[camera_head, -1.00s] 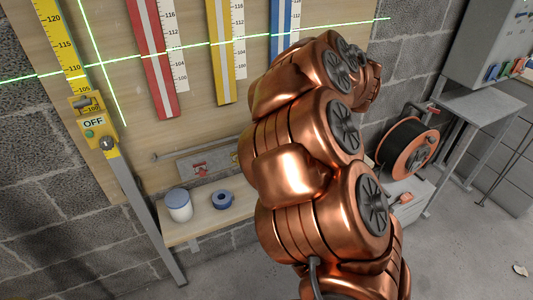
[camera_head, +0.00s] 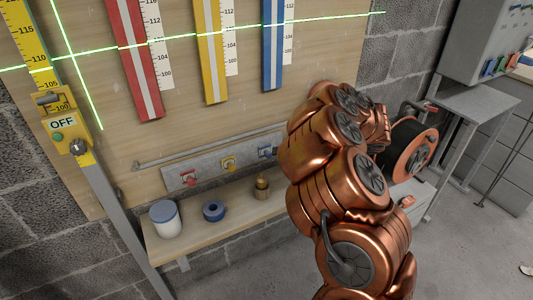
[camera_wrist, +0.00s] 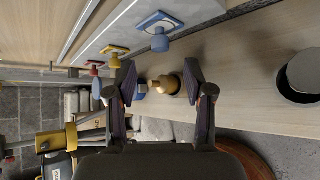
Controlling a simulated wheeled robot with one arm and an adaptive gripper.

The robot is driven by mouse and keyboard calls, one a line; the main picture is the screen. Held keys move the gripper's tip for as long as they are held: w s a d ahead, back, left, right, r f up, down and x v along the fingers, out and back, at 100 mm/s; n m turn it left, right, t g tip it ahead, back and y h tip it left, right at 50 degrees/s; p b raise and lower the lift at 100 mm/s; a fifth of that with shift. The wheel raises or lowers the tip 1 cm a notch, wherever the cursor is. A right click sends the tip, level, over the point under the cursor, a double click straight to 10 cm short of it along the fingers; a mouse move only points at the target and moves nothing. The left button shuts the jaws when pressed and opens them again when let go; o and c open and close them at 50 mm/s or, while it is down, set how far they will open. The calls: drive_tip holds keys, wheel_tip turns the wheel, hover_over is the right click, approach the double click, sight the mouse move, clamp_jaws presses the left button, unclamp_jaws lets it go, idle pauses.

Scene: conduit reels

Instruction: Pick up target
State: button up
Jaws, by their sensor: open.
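The frames do not mark which thing is the target. A small brass-coloured piece (camera_head: 261,188) stands on the wooden shelf (camera_head: 225,228); it also shows in the wrist view (camera_wrist: 169,84). My gripper (camera_wrist: 158,72) is open, and the brass piece appears between its two fingers, with nothing held. I cannot tell how far it is from the fingers. A blue tape roll (camera_head: 213,210) lies to its left, partly behind the left finger in the wrist view. A white jar with a blue-grey lid (camera_head: 165,218) stands further left. In the head view my arm hides the gripper.
Red (camera_head: 188,178), yellow (camera_head: 228,163) and blue (camera_head: 265,152) knobs sit on a wall panel above the shelf, near a metal rail (camera_head: 205,150). A grey round container (camera_wrist: 298,78) is right in the wrist view. An orange-black reel (camera_head: 412,150) stands right of my arm.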

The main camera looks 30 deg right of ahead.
sight(271, 155)
drive_tip(key=shift+w+d+b+x, duration=0.1)
drive_tip(key=shift+b+x, duration=0.05)
drive_tip(key=shift+x, duration=1.25)
drive_tip(key=shift+w+d+b+x, duration=0.1)
drive_tip(key=shift+d+b+x, duration=0.05)
drive_tip(key=shift+x, duration=1.2)
drive_tip(key=shift+r, duration=0.1)
clamp_jaws()
